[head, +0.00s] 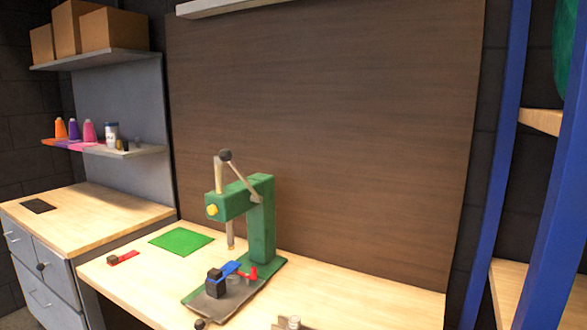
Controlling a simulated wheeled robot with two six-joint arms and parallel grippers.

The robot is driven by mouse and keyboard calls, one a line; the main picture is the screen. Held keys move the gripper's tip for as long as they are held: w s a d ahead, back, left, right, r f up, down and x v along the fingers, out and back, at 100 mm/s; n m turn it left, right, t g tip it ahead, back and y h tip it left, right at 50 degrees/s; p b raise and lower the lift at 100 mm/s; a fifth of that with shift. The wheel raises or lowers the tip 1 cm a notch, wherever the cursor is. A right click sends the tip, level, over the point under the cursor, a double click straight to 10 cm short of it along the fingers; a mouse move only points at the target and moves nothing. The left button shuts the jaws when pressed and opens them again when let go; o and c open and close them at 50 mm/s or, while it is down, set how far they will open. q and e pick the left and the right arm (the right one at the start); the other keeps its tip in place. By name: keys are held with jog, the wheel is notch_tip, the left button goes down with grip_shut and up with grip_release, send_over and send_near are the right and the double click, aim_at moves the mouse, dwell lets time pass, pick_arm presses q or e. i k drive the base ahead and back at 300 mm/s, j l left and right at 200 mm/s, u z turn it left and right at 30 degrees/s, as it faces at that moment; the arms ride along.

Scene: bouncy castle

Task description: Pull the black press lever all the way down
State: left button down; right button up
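The green arbor press (262,225) stands upright on the wooden worktable, near the middle of the head view. Its lever (243,182) is a thin rod with a black ball knob (225,155) at its end. The lever is raised, slanting up and to the left from the side of the press head, with the knob near the top of the pale vertical ram (219,173). The lower end of the ram hangs above the press base.
A black block (215,284), a blue strip (229,269) and a red piece (248,273) are on the press base (210,302). A green mat (181,241) and a small red item (125,257) lie to the left. The tabletop right of the press (350,300) is mostly clear.

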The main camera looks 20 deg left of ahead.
aim_at(225, 155)
jog(key=i+j+z, duration=0.1)
jog(key=j+z, duration=0.15)
jog(key=j, duration=0.75)
jog(key=j+z, duration=0.25)
jog(key=j, duration=0.7)
jog(key=k+j+z, duration=0.1)
jog(key=j+z, duration=0.15)
jog(key=j, duration=0.75)
